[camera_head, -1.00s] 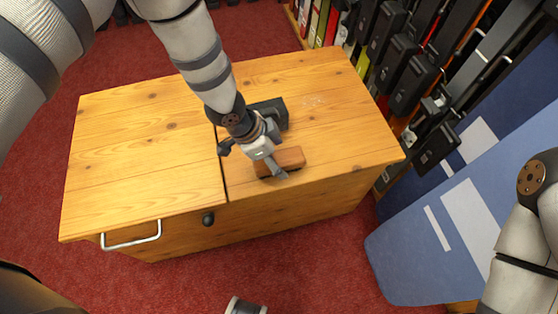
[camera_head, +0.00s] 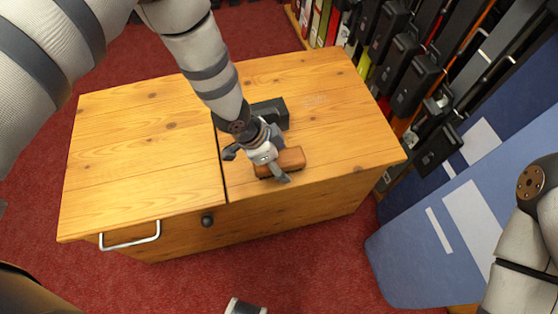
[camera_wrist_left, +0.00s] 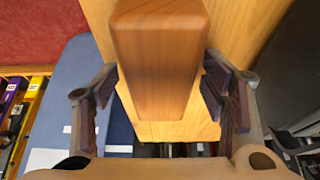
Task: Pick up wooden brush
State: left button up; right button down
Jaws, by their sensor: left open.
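The wooden brush (camera_head: 292,158) is a reddish-brown block with rounded edges. It lies on the right half of the wooden chest top, near its front edge. My left gripper (camera_head: 256,165) is open right at the brush, partly covering its left end in the head view. In the left wrist view the brush (camera_wrist_left: 160,60) fills the upper middle, and its near end reaches between the two spread fingers (camera_wrist_left: 158,92). Gaps show on both sides, so the fingers look clear of it. No bristles can be seen. My right gripper is out of view.
A dark grey box (camera_head: 272,112) stands on the chest top (camera_head: 140,140) just behind my left gripper. The chest has a metal handle (camera_head: 130,238) and a dark knob (camera_head: 207,221) in front. A blue panel (camera_head: 420,240) and shelved black cases (camera_head: 415,85) stand to the right.

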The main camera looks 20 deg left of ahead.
aim_at(285, 157)
pick_arm(q)
jog(key=c, duration=1.4)
jog(key=shift+r, duration=0.1)
jog(key=shift+c, duration=0.2)
